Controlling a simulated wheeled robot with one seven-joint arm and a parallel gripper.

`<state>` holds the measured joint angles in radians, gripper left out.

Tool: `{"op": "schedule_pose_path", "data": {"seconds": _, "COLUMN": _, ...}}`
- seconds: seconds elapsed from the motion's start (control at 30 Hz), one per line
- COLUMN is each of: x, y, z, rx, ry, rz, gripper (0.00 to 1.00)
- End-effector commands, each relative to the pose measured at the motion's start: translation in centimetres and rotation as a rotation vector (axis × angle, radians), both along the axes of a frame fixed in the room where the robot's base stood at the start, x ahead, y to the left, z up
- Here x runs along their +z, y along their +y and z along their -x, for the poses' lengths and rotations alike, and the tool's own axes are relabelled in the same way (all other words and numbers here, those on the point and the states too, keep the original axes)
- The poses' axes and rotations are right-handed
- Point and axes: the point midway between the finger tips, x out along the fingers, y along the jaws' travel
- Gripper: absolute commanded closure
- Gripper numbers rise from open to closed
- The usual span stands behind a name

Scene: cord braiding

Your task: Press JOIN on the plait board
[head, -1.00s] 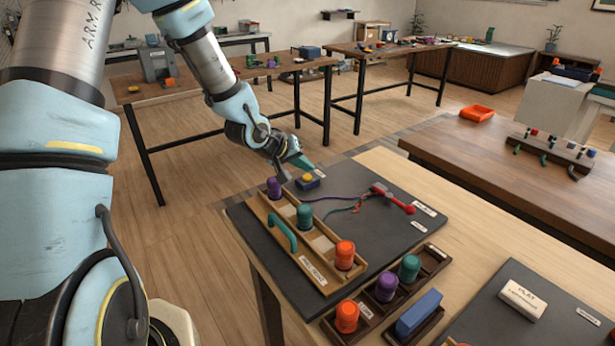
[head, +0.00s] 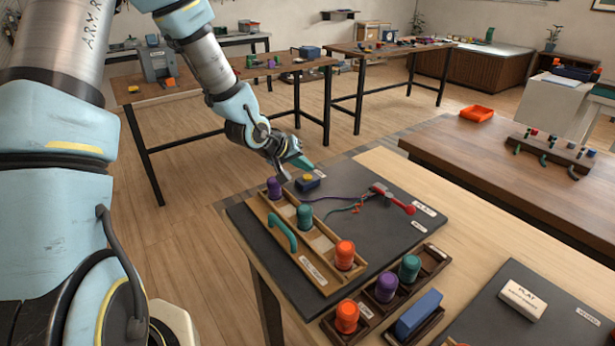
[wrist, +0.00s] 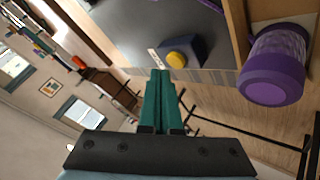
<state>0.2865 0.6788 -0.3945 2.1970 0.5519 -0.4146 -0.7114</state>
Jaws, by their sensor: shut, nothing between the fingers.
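The plait board (head: 375,235) is a dark grey slab on the light wooden table. A small dark blue block with a yellow button (head: 307,177) stands at its far left corner. The block and yellow button (wrist: 179,58) also show in the wrist view, just beyond my fingertips, with a small white label beside them. My gripper (head: 302,163) has teal fingers; they are shut and empty, close to the button and apart from it. The label's wording is too small to read.
A wooden rack (head: 312,256) on the board holds purple, green and orange spools and a green handle. Purple and green cords run to a red clamp (head: 395,199). A dark tray (head: 368,318) with more spools stands in front. The purple spool (wrist: 273,68) is near my gripper.

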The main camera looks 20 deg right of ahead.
Motion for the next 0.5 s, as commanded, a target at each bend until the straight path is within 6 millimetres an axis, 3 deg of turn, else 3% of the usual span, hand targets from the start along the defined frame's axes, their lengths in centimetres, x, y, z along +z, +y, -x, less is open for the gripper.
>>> {"op": "schedule_pose_path", "data": {"seconds": 0.5, "x": -0.89, "y": 0.01, "z": 0.01, "rx": 0.0, "ry": 0.001, "rz": 0.0, "gripper": 1.0}}
